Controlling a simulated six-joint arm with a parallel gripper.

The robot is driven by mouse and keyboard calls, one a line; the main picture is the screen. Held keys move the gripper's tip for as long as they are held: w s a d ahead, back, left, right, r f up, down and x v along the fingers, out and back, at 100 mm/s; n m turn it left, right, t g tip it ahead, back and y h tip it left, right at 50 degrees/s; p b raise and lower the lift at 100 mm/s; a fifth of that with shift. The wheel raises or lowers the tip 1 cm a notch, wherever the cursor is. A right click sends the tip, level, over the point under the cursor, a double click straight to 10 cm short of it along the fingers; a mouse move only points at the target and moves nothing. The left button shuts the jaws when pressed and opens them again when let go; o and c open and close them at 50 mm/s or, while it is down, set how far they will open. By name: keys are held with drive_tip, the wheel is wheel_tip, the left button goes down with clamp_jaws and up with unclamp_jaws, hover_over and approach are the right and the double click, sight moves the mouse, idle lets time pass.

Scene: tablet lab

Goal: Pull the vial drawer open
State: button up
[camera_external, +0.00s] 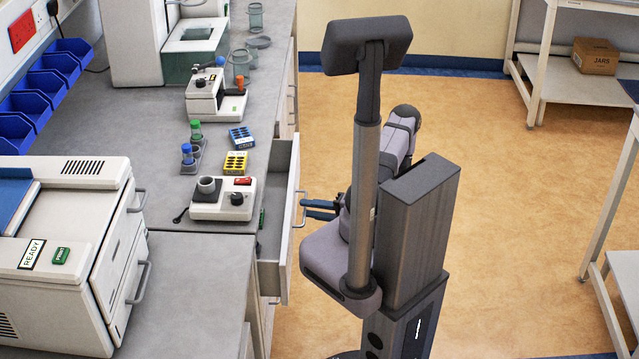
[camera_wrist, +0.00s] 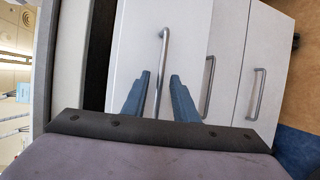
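The vial drawer (camera_external: 291,223) stands partly pulled out from the bench, with its inside showing beside the bench edge. Its white front (camera_wrist: 136,45) fills the middle of the wrist view, with a dark gap along its left side. The metal bar handle (camera_wrist: 164,60) runs between my two blue fingers. My gripper (camera_wrist: 160,75) is open, with a visible gap between each finger and the handle. In the external view my gripper (camera_external: 318,209) is level with the handle (camera_external: 300,208), just to its right; contact cannot be told.
More fronts with bar handles (camera_wrist: 257,92) lie to the right in the wrist view. The floor (camera_external: 500,200) right of my base is clear.

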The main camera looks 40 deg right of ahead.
drive_tip(key=shift+w, duration=0.15)
clamp_jaws()
idle(1.4)
